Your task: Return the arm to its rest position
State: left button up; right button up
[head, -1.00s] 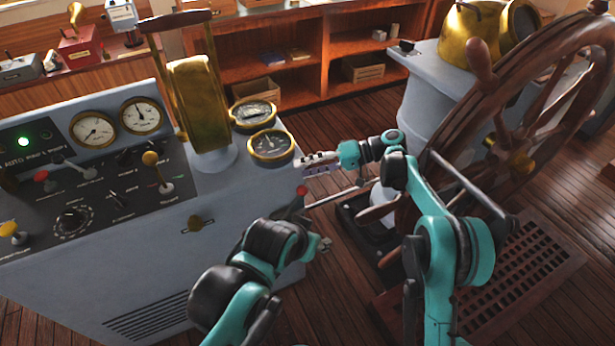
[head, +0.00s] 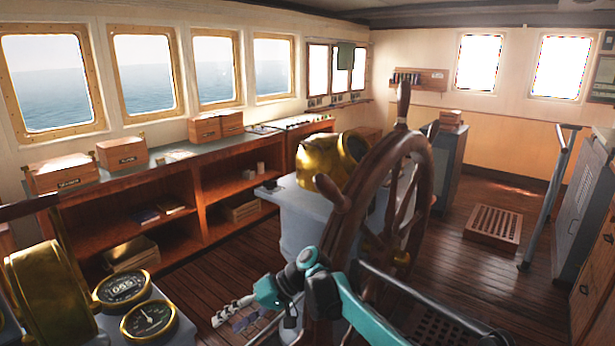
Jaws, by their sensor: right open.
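My right gripper (head: 222,318) is low in the head view, left of centre, pointing left. It is open, and I see nothing between its fingers. Its teal and black arm comes in from the lower right, in front of the wooden ship's wheel (head: 422,200). The gripper is left of the wheel and right of the console gauges, over the wood floor. My left arm and gripper are out of the picture.
Two brass-rimmed gauges (head: 148,320) and a brass console fitting (head: 45,290) are at lower left. A grey pedestal (head: 290,207) carries a brass binnacle (head: 322,168). Low wooden shelves (head: 235,185) line the back left. Open floor (head: 470,265) lies to the right, with a metal rail (head: 548,195).

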jog(key=s+d+r+m+t+h, duration=0.1)
jog(key=s+d+m+t+h, duration=0.2)
jog(key=d, duration=0.7)
jog(key=s+d+r+m+t+h, duration=0.1)
jog(key=s+d+t+h, duration=0.1)
jog(key=s+d, duration=0.55)
jog(key=s+d+f+t+h, duration=0.1)
jog(key=s+d+f+h, duration=0.1)
jog(key=d, duration=0.4)
jog(key=s+d+f+m+t+h, duration=0.1)
jog(key=s+d+f+t, duration=0.1)
jog(key=s+d, duration=0.2)
jog(key=s+d+f+m+t+h, duration=0.1)
jog(key=s+d, duration=0.3)
jog(key=d, duration=0.5)
jog(key=shift+f+h, duration=0.8)
jog(key=shift+s, duration=0.1)
